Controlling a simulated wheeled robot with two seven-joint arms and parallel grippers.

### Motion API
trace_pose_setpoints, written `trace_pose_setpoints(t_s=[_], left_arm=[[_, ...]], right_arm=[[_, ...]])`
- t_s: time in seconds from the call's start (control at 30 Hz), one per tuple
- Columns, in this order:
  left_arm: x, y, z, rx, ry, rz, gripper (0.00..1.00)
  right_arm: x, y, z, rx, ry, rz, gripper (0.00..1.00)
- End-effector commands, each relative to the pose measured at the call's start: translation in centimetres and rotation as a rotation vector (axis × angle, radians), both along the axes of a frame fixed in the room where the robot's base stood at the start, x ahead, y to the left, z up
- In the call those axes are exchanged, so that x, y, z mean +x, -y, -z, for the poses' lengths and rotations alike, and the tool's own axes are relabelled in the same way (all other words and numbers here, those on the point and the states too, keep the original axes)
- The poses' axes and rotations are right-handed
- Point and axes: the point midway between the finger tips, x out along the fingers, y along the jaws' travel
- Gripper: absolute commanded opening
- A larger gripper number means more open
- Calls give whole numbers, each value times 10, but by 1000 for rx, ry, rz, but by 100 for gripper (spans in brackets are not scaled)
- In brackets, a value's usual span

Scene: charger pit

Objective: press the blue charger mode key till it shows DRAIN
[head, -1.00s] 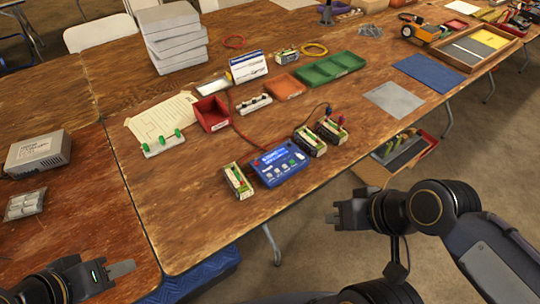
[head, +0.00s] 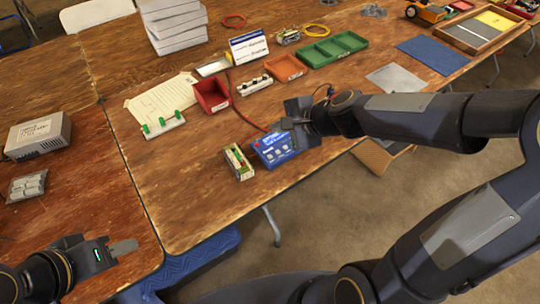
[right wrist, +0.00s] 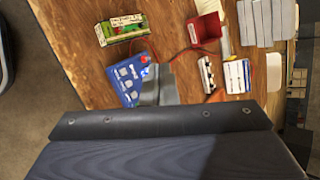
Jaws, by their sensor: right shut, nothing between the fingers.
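The blue charger (head: 268,160) lies near the front edge of the table. Several pale keys show on its face; its labels are too small to read, so I cannot tell the mode or which key is the mode key. The charger also shows in the right wrist view (right wrist: 124,84). My right gripper (head: 292,128) is shut and empty over the charger's far right part, hiding it; contact cannot be told. In the right wrist view, the gripper (right wrist: 158,84) covers the charger's right side. My left gripper (head: 122,247) is at the lower left, away from the charger.
A green-and-cream battery pack (head: 239,162) stands just left of the charger. A red bin (head: 212,97), a strip with green knobs (head: 163,125) and a red cable lie behind. My right arm hides the table to the charger's right.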

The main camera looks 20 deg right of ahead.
Motion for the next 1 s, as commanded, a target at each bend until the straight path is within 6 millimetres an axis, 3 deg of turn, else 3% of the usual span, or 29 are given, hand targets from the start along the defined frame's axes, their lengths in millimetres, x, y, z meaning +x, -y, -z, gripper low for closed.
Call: trace_pose_setpoints(t_s=[0.1, 0.3, 0.77, 1.0], left_arm=[[0, 0, 0, 0, 0, 0, 36], [0, 0, 1, 0, 0, 0, 36], [0, 0, 2, 0, 0, 0, 36], [0, 0, 17, 0, 0, 0, 36]], right_arm=[[27, -2, 28, 94, -94, 153, 0], [47, -2, 55, 173, -179, 307, 0], [50, -1, 60, 185, -191, 330, 0], [49, -1, 75, 185, -191, 330, 0]])
